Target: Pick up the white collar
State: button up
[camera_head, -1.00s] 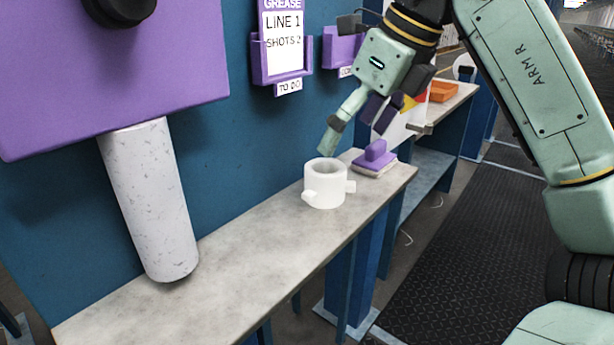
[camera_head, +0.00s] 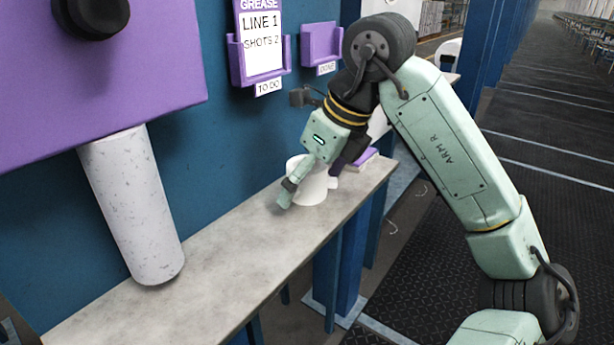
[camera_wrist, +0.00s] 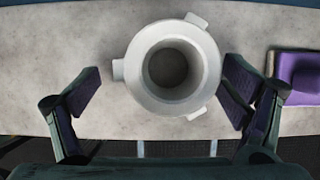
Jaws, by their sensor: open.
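The white collar (camera_head: 312,187) stands upright on the grey bench top, partly hidden behind my gripper in the head view. In the wrist view the collar (camera_wrist: 132,70) is seen from above, a thick ring with a round hole and several short lugs around its side.
The grey bench (camera_head: 225,265) is clear to the left of the collar. A speckled white cylinder (camera_head: 133,205) hangs under a purple housing (camera_head: 120,75). A blue wall (camera_head: 215,150) with purple holders stands behind the bench.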

jog(key=shift+c, duration=0.4)
jog(key=c, duration=1.5)
